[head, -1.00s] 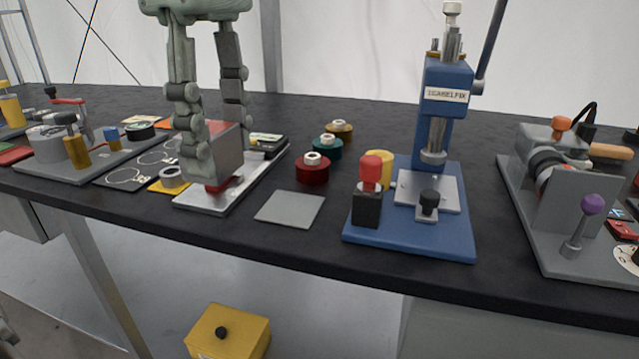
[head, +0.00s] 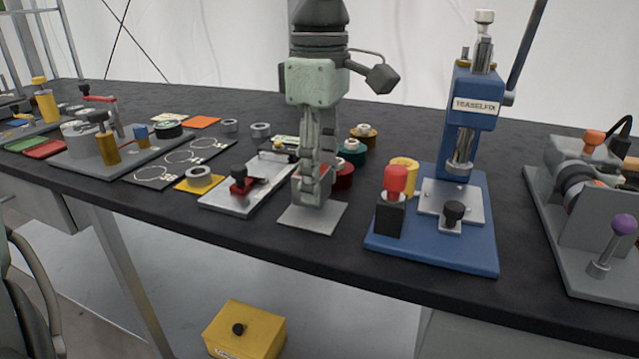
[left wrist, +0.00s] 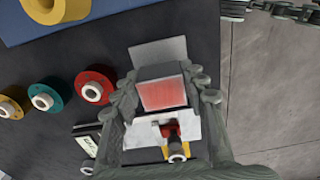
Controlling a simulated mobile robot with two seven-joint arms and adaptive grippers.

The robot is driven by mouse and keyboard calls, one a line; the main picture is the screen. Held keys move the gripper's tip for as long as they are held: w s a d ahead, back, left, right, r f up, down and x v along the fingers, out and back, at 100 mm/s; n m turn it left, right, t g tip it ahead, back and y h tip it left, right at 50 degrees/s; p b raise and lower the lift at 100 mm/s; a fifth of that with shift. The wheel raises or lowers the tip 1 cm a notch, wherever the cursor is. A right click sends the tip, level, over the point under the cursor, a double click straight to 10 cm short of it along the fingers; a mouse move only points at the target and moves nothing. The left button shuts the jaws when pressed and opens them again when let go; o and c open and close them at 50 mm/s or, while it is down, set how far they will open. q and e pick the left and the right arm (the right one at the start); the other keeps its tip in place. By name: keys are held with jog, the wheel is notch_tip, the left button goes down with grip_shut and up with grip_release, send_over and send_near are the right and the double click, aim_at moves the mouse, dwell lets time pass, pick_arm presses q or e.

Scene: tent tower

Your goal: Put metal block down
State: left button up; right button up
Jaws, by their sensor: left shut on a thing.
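My left gripper (head: 314,190) points down over a thin grey square plate (head: 325,217) near the table's front edge. It is shut on the metal block (head: 297,183), a grey box mostly hidden behind the fingers in the head view. In the left wrist view the block's reddish top face (left wrist: 163,94) shows between the two fingers (left wrist: 165,103), with the grey plate (left wrist: 160,50) just beyond it. I cannot tell whether the block touches the plate. My right gripper is not in view.
A silver fixture with a red clamp (head: 243,180) lies just left of the plate. A blue press (head: 470,225) stands to the right. Red, teal and yellow spools (head: 363,137) sit behind the gripper. A yellow box (head: 245,330) is below the table.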

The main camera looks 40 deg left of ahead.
pick_arm(q)
notch_tip(320, 180, down, 2)
jog(key=shift+f, duration=0.1)
jog(key=o, duration=1)
jog(key=shift+o, duration=1.7)
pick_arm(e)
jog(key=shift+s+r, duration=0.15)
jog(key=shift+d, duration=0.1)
